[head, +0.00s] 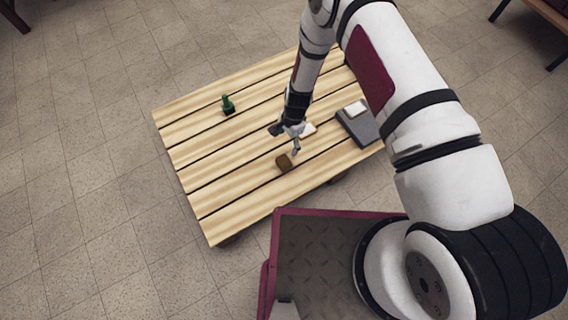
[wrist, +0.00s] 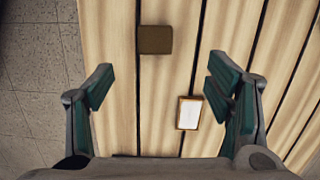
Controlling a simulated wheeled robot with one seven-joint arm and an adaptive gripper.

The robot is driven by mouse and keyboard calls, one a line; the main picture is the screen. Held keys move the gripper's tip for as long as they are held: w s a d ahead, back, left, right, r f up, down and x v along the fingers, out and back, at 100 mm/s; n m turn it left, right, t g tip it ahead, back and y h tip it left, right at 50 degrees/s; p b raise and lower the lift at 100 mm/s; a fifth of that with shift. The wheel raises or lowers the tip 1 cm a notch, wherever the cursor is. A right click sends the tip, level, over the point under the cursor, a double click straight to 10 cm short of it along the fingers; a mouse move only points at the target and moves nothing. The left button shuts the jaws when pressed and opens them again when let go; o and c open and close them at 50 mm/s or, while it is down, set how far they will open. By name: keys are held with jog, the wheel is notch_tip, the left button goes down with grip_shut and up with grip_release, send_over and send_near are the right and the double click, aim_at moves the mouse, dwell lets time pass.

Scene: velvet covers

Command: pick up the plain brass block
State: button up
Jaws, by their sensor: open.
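The plain brass block (head: 285,162) lies on the slatted wooden table (head: 200,190). It looks dull brown in the head view. In the wrist view the brass block (wrist: 155,39) is a dark olive-brown square near the top middle, beyond the fingertips and not between them. My gripper (head: 286,138) is open and empty above the table, just behind the block in the head view. In the wrist view its green-padded fingers (wrist: 160,87) are spread wide at left and right.
A small white-topped block with a brown rim (wrist: 189,113) lies near the right finger in the wrist view; it also shows beside my gripper in the head view (head: 309,129). A green piece on a dark base (head: 228,105) stands left. A grey stand (head: 362,130) bears a white block (head: 355,108).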

jog(key=b, duration=0.3)
send_over(284, 161)
jog(key=f, duration=0.9)
jog(key=shift+w, duration=0.3)
jog(key=shift+s+f+b, duration=0.2)
jog(key=shift+f+b, duration=0.25)
jog(key=shift+f, duration=0.9)
jog(key=shift+s+f+b, duration=0.15)
jog(key=shift+f+b, duration=0.3)
jog(key=shift+f, duration=0.9)
jog(key=shift+r, duration=0.1)
grip_shut()
